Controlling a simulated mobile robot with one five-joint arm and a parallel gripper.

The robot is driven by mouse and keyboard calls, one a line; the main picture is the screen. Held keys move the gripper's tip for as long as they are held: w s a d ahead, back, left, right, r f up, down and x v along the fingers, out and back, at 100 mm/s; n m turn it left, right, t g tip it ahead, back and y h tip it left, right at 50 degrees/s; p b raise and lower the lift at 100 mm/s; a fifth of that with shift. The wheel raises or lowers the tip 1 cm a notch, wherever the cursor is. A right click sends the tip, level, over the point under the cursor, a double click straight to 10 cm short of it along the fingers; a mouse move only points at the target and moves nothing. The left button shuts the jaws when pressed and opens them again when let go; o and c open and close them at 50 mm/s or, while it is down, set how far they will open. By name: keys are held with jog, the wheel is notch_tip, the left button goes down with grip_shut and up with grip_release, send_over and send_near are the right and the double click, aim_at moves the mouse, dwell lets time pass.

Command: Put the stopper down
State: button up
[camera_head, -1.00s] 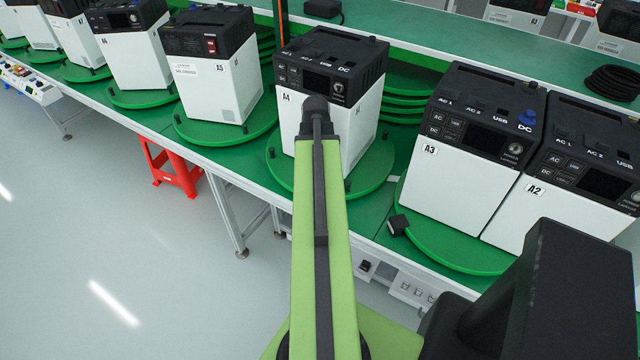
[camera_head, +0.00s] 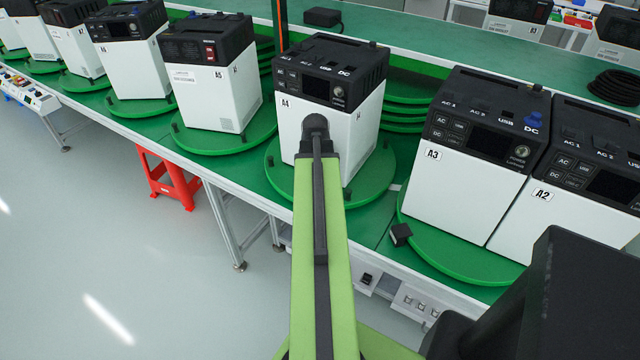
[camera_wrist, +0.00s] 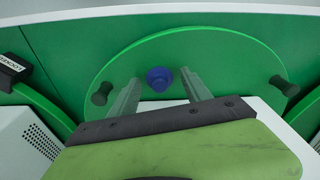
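In the wrist view a blue stopper (camera_wrist: 158,78) is on the green turntable (camera_wrist: 225,50), between the two fingers of my gripper (camera_wrist: 160,80). The fingers are spread, with a visible gap on each side of the stopper, so my gripper looks open around it and not touching it. In the head view my arm reaches toward the white and black unit A4 (camera_head: 350,75) on its turntable (camera_head: 375,180). My gripper and this stopper are hidden there behind my arm. Another blue stopper (camera_head: 533,119) sits on top of unit A3 (camera_head: 470,190) by its DC label.
Black pegs (camera_wrist: 103,93) stand near the turntable's rim in the wrist view. Unit A2 (camera_head: 570,220) stands right of A3, and A5 (camera_head: 205,95) left of A4. A small black block (camera_head: 401,233) is at A3's turntable edge. A red stool (camera_head: 170,180) is below.

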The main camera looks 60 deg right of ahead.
notch_tip(320, 180, up, 17)
jog(key=a+p, duration=0.1)
jog(key=p, duration=1.6)
jog(key=shift+a+r, duration=0.2)
jog(key=shift+a, duration=0.15)
jog(key=w+a+n, duration=0.7)
jog(key=w+a, duration=0.9)
jog(key=a, duration=0.4)
jog(key=w+a+n, duration=0.2)
jog(key=a+n, duration=0.2)
jog(key=a, duration=1)
jog(key=w+a+n+y, duration=0.1)
jog(key=w+a+n, duration=0.2)
jog(key=a, duration=1.1)
jog(key=shift+w+f+n, duration=0.15)
jog(key=shift+w+n, duration=0.2)
jog(key=shift+n, duration=0.55)
